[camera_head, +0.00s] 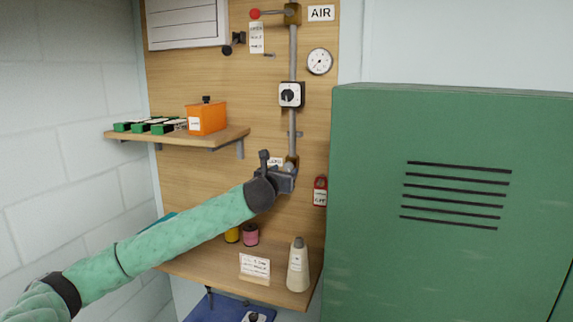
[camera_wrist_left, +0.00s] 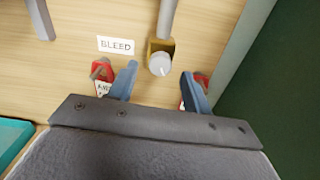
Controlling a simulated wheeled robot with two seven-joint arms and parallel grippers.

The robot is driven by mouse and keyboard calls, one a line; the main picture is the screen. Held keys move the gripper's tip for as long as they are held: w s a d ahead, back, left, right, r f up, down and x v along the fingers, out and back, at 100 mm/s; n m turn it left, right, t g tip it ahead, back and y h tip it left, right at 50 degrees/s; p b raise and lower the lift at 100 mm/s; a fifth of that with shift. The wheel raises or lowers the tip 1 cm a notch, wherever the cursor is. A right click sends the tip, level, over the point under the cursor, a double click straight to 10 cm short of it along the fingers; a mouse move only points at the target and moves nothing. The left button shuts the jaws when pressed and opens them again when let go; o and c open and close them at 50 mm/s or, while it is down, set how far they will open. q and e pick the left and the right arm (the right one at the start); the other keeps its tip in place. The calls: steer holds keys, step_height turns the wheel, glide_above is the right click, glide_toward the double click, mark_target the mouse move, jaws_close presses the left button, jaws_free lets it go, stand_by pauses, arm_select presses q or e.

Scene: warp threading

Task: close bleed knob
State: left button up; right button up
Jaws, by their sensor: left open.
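The bleed knob (camera_wrist_left: 159,63) is a round pale grey knob on a brass block (camera_wrist_left: 158,46) at the lower end of the vertical pipe, beside a white BLEED label (camera_wrist_left: 115,45). In the head view the knob (camera_head: 289,167) is partly hidden by my gripper. My left gripper (camera_head: 284,172) is in front of it. In the left wrist view its two blue-grey fingers (camera_wrist_left: 158,85) are spread, with the knob ahead of the gap and slightly above the fingertips. The fingers appear apart from the knob. My right gripper is not in view.
A red tag (camera_head: 320,191) hangs right of the pipe, near the green cabinet (camera_head: 440,260). Above are a gauge (camera_head: 319,61) and a switch (camera_head: 291,95). A shelf (camera_head: 215,138) holds an orange box (camera_head: 207,118). A lower shelf (camera_head: 225,271) holds a pale cone (camera_head: 298,266) and spools.

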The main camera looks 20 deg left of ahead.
mark_target(289, 166)
arm_select(q)
steer(key=shift+w+p, duration=0.4)
steer(key=shift+w, duration=0.75)
steer(key=c, duration=1)
steer(key=shift+o, duration=0.2)
